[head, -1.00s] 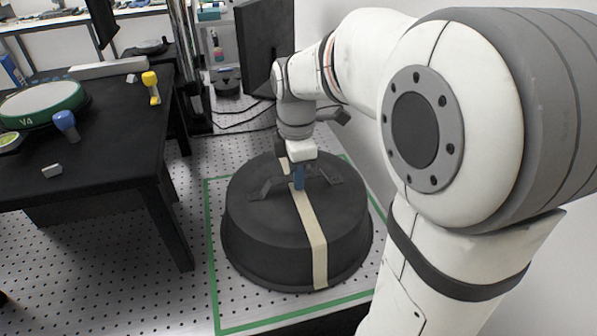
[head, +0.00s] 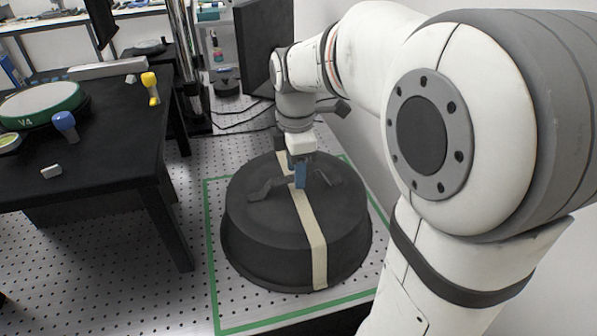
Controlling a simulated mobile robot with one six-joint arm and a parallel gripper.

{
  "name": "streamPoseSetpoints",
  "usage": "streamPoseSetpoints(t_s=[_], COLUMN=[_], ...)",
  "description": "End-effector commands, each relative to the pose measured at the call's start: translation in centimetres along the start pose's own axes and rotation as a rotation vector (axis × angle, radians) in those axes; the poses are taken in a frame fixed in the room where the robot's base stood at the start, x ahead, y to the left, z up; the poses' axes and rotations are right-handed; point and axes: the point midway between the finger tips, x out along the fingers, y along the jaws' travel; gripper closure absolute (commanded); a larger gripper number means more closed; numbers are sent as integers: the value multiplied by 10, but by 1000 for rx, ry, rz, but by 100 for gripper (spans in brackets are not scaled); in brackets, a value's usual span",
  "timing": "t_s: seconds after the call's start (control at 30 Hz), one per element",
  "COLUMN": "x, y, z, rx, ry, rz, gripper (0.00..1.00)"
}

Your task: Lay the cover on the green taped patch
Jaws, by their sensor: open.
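The cover (head: 270,235) is a large round black lid with a cream strip across its top and dark handles. It rests on the perforated table inside the green taped patch (head: 214,290), whose tape shows on the left, front and right of it. My gripper (head: 301,183) is over the top of the cover, near its middle and close to the handles. It is open, with a blue finger showing. Whether it touches a handle cannot be told.
A dark monitor-like panel (head: 262,45) and cables stand behind the cover. A white wall is close at right.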

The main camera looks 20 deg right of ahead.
Motion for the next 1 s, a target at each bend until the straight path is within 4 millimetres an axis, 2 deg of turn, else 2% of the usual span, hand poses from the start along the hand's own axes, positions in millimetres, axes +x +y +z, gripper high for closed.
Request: streamPoseSetpoints(t_s=[0.3,0.5,0.67,1.0], x=[-70,-97,-104,-105], y=[0,0,0,0], z=[0,0,-1,-1], rx=[-1,-1,-1,-2], ry=[0,0,0,0], rz=[3,2,-1,0], gripper=[57,57,57,57])
